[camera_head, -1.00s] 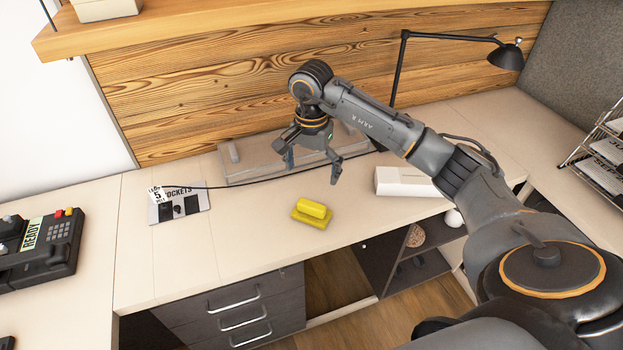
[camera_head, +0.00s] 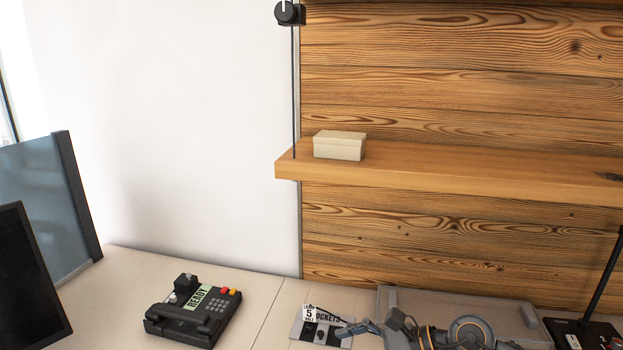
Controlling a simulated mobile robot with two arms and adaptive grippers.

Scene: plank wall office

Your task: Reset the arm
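My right gripper (camera_head: 385,331) shows at the bottom edge of the head view, with part of my grey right arm (camera_head: 470,331) beside it. A fingertip reaches left, overlapping the right part of the sockets card in the picture. The gripper is small and cut off by the frame, so I cannot tell whether it is open or shut. I see nothing held in it. My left gripper is not in view.
A black desk phone (camera_head: 195,312) stands on the pale desk (camera_head: 140,275). The sockets card (camera_head: 310,325) lies to its right. A grey tray (camera_head: 440,300) is behind my arm. A wooden shelf (camera_head: 450,173) holds a cream box (camera_head: 339,146). A screen (camera_head: 28,285) is left.

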